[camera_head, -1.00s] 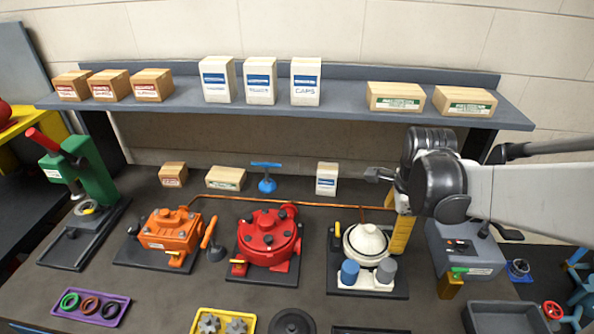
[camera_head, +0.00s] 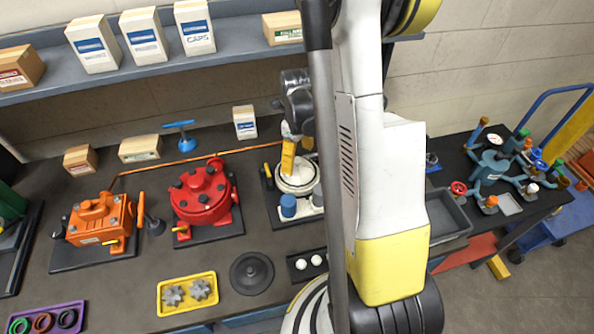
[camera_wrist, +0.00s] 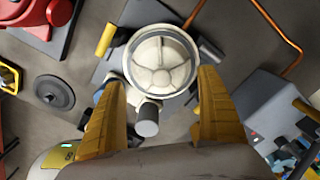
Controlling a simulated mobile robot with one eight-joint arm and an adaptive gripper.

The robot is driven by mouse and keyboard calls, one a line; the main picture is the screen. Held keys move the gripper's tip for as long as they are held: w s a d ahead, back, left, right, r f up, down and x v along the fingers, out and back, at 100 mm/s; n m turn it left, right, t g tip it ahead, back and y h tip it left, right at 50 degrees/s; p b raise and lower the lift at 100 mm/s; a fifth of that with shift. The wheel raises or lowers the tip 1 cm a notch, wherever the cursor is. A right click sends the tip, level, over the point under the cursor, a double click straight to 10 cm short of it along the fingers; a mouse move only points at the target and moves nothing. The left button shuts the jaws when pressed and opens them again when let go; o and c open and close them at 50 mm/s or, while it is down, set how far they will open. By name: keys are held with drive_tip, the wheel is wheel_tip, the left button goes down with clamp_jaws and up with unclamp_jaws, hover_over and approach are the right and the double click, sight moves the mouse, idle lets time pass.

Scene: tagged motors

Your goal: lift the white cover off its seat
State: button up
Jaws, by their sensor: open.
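The white cover (camera_wrist: 160,62) is a round, ribbed lid with a pale rim, on top of the white motor. In the wrist view it lies between and slightly beyond my open gripper (camera_wrist: 163,82), whose two yellow fingers point toward it from either side. No hold on the cover shows. In the head view the white motor (camera_head: 311,201) is partly hidden by my arm, and one yellow finger of my gripper (camera_head: 291,158) covers part of the white cover (camera_head: 298,181). A grey cylinder (camera_wrist: 148,118) stands beside the cover, near the fingers.
The red motor (camera_head: 203,199) and orange motor (camera_head: 98,220) stand to the left. A dark round disc (camera_head: 251,273) and yellow gear tray (camera_head: 187,294) lie in front. A copper pipe (camera_wrist: 276,30) runs behind. A grey box-shaped unit (camera_wrist: 262,112) is close on the right.

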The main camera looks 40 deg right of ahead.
sight(298, 160)
wheel_tip(298, 160, down, 3)
drive_tip(key=shift+w+d+f, duration=0.1)
drive_tip(key=shift+w+f, duration=0.05)
clamp_jaws()
idle(0.4)
